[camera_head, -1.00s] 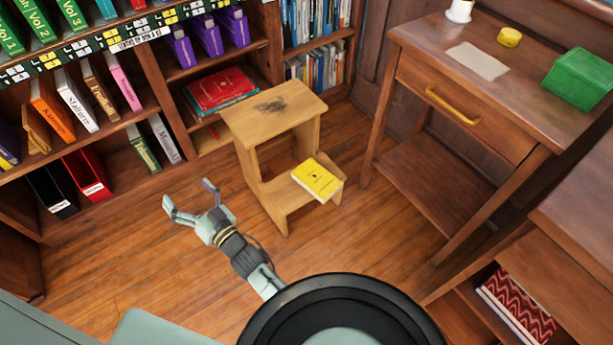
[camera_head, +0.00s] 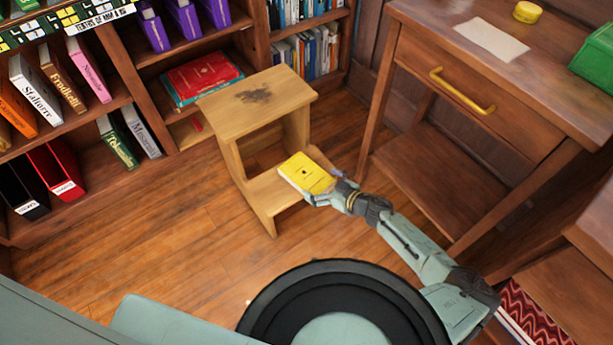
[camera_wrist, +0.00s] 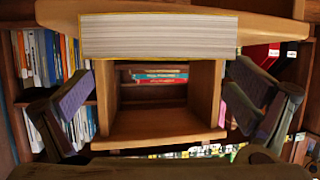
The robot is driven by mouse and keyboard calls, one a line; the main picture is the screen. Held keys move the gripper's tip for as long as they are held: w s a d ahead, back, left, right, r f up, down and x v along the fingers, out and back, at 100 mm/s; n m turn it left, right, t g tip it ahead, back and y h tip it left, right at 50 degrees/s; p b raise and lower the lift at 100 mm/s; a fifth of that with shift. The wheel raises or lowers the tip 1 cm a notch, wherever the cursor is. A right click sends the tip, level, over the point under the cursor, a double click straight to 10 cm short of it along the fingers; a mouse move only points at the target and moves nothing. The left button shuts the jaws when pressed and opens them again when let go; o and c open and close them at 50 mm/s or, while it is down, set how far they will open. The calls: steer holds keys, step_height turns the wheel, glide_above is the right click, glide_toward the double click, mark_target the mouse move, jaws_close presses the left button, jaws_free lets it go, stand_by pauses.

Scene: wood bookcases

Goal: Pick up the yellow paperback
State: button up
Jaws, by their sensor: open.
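The yellow paperback (camera_head: 304,173) lies flat on the lower step of the wooden step stool (camera_head: 270,195). My gripper (camera_head: 328,187) is at the book's near right end, with its fingers low around that corner; contact cannot be told. In the wrist view, which looks upside down, the paperback's page edge (camera_wrist: 160,37) faces me near the top. My gripper's two fingers (camera_wrist: 158,98) are spread wide there, with nothing between them but the view of the stool. The book's edge sits off the line between the fingertips.
The stool's upper step (camera_head: 258,100) overhangs behind the book. A wooden desk (camera_head: 520,90) with a yellow drawer handle stands to the right, its leg close to the stool. Bookcases (camera_head: 120,75) line the back left. Floor (camera_head: 150,235) at the left is clear.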

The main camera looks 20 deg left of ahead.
mark_target(308, 175)
steer(key=x, duration=0.5)
steer(key=shift+w+a+r, duration=0.15)
steer(key=shift+w+a, duration=0.15)
steer(key=c, duration=1.2)
steer(key=shift+r, duration=0.1)
